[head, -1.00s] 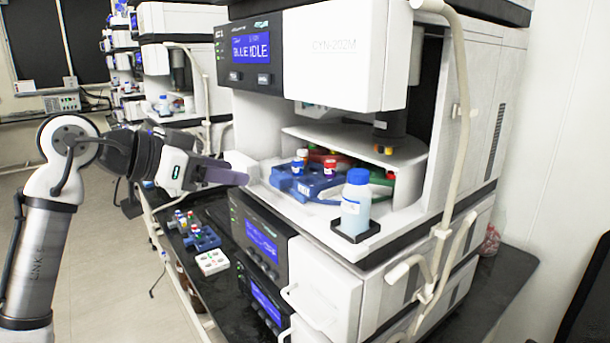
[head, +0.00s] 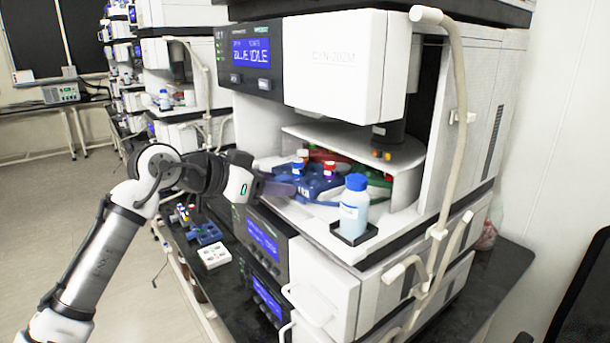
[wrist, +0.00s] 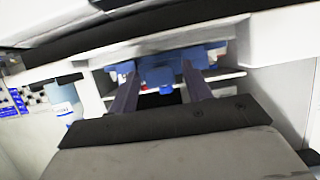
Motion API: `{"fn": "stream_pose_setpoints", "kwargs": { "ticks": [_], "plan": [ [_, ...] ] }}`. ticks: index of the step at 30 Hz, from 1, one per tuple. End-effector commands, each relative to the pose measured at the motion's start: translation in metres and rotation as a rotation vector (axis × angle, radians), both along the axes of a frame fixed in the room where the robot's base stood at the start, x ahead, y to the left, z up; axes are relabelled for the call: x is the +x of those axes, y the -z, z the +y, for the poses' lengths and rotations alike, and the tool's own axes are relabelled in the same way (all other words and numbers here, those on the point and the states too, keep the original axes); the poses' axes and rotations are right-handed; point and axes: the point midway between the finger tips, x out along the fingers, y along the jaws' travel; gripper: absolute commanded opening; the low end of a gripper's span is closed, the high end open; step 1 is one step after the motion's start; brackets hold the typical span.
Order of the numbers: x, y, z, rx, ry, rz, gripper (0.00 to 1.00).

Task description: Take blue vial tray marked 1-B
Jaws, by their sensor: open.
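The blue vial tray (head: 318,187) sits on the white floor of the open instrument bay, with a few red- and blue-capped vials standing in it. A white label shows on its front, but I cannot read it clearly. My gripper (head: 282,188) is at the bay's left front edge, just left of the tray. In the wrist view my gripper (wrist: 157,85) has its two dark fingers apart, pointing toward a blue tray (wrist: 165,72) seen end-on beyond them. Nothing shows between the fingertips as held.
A blue-capped bottle (head: 355,208) stands in a black holder at the bay's front right. Green and red trays lie behind the blue one under a white round cover (head: 350,143). Another blue tray (head: 205,234) and a white block (head: 214,256) rest on the dark bench below.

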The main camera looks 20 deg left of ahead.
Motion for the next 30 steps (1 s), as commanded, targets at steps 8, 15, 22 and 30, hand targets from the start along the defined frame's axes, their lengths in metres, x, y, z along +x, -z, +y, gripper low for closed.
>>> {"fn": "stream_pose_setpoints", "kwargs": {
  "ticks": [8, 15, 22, 30],
  "plan": [
    [0.000, 0.000, 0.000, 0.000, 0.000, 0.000, 0.24],
    [0.000, -0.001, 0.001, 0.000, -0.001, -0.001, 0.07],
    [0.000, -0.009, 0.000, 0.001, 0.000, -0.002, 0.07],
    [0.000, -0.062, -0.001, 0.001, 0.002, -0.005, 0.07]
  ]
}}
